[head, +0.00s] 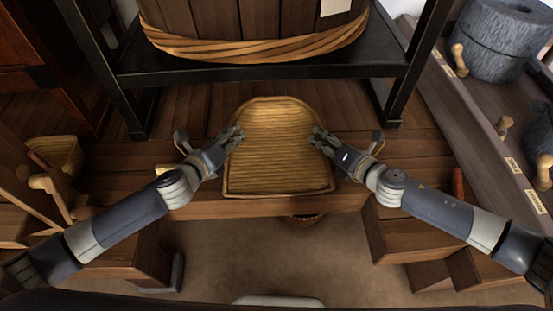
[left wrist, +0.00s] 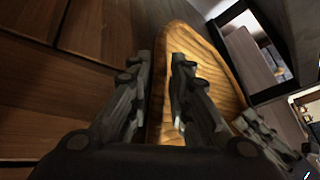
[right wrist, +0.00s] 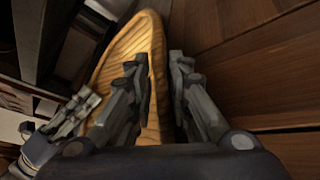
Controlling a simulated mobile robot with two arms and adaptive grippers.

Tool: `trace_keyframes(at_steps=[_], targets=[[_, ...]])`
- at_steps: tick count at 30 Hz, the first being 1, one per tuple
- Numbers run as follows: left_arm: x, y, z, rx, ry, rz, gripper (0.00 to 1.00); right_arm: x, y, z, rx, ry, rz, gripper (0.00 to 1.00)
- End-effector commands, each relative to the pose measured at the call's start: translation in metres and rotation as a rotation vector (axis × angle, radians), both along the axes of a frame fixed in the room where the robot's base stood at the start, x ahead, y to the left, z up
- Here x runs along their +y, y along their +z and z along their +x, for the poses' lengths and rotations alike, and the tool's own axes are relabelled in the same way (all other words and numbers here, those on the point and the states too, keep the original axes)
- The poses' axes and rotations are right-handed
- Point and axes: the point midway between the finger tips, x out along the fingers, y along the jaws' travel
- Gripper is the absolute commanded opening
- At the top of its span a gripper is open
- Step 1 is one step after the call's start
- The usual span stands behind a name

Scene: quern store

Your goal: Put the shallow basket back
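The shallow basket (head: 275,150) is a flat, woven straw-coloured tray with a rounded far end and a straight near edge, in the middle of the head view. My left gripper (head: 237,139) is at its left rim and my right gripper (head: 317,138) at its right rim. In the left wrist view the basket's rim (left wrist: 205,55) passes between the narrowly spaced fingers. In the right wrist view the rim (right wrist: 145,45) likewise passes between the fingers. Both grippers look shut on it. The basket overlaps the wooden ledge's front edge; whether it touches the ledge is unclear.
A black metal stand (head: 260,73) with a large wooden tub (head: 240,20) is beyond the basket. A wooden ledge (head: 350,202) runs below it, with wooden steps (head: 410,240) at right. A small basket (head: 60,155) is at left. A stone quern (head: 500,38) is at upper right.

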Motion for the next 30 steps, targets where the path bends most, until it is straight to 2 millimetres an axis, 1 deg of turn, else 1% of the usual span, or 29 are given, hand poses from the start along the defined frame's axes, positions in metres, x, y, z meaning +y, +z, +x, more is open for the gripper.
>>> trace_keyframes(at_steps=[10, 14, 17, 27, 30], targets=[[0.001, 0.001, 0.0, -0.001, 0.002, -0.001, 0.27, -0.001, 0.0, 0.0, 0.001, -0.002, 0.0, 0.27], [0.005, 0.003, -0.007, 0.001, 0.003, 0.001, 0.27, -0.001, 0.0, 0.0, 0.001, -0.003, -0.001, 0.27], [0.009, 0.006, -0.02, 0.002, 0.002, 0.0, 0.27, -0.001, 0.0, 0.0, 0.001, -0.003, -0.001, 0.27], [0.032, 0.026, -0.079, 0.003, 0.001, 0.002, 0.27, -0.001, 0.0, 0.0, 0.001, -0.003, -0.001, 0.27], [0.037, 0.03, -0.09, 0.003, 0.002, 0.0, 0.27, -0.001, 0.0, 0.0, 0.001, -0.003, -0.001, 0.27]])
